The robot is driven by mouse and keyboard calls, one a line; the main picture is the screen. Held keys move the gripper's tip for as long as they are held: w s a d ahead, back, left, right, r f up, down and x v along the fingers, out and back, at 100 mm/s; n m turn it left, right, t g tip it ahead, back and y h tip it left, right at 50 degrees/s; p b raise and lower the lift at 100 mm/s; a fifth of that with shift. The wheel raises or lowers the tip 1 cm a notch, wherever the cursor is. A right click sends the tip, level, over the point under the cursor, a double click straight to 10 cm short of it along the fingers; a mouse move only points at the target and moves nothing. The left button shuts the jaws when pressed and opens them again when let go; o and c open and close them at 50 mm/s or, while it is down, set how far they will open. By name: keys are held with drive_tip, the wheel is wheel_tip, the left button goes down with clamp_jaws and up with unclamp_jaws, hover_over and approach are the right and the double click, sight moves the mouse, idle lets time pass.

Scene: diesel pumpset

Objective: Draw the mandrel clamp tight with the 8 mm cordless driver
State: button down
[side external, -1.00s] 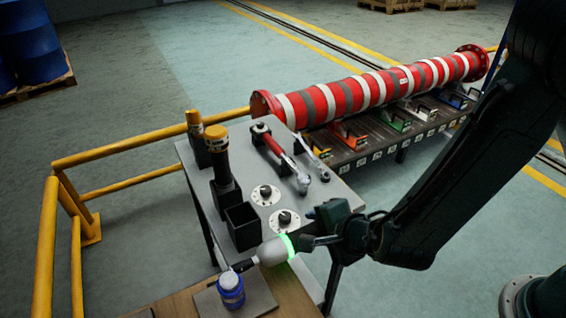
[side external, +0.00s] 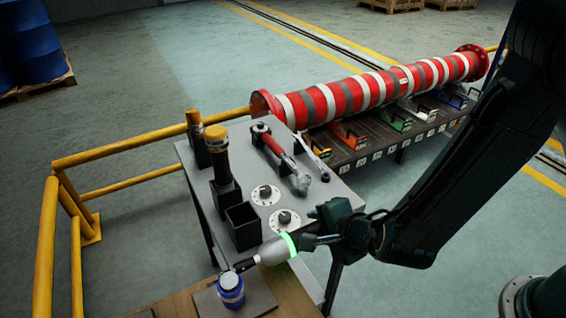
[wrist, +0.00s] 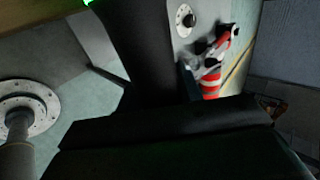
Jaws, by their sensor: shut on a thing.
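My gripper (side external: 239,267) has a pale grey body with a glowing green ring and points left and down at the front of the side view. Its dark fingers are shut at a blue cylindrical piece with a pale band, which appears to be the cordless driver (side external: 231,291). This piece is upright over a dark square plate (side external: 262,296) on the wooden bench; I cannot tell whether it touches the plate. The driver's bit is not visible. I cannot pick out the mandrel clamp. Large dark shapes fill much of the wrist view, and the grip does not show clearly there.
An empty black holder (side external: 242,227) stands on the grey table beside another holding an orange-capped tool (side external: 215,143). Two round plates with black knobs (side external: 265,195), a red-handled tool (side external: 272,145) and a wrench lie nearby. A banded red pipe (side external: 372,90) and yellow rails (side external: 150,140) are behind.

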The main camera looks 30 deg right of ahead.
drive_tip(key=shift+a, duration=0.5)
idle(1.1)
drive_tip(key=shift+d, duration=0.2)
idle(1.5)
drive_tip(key=shift+d, duration=2.65)
drive_tip(key=shift+r, duration=0.15)
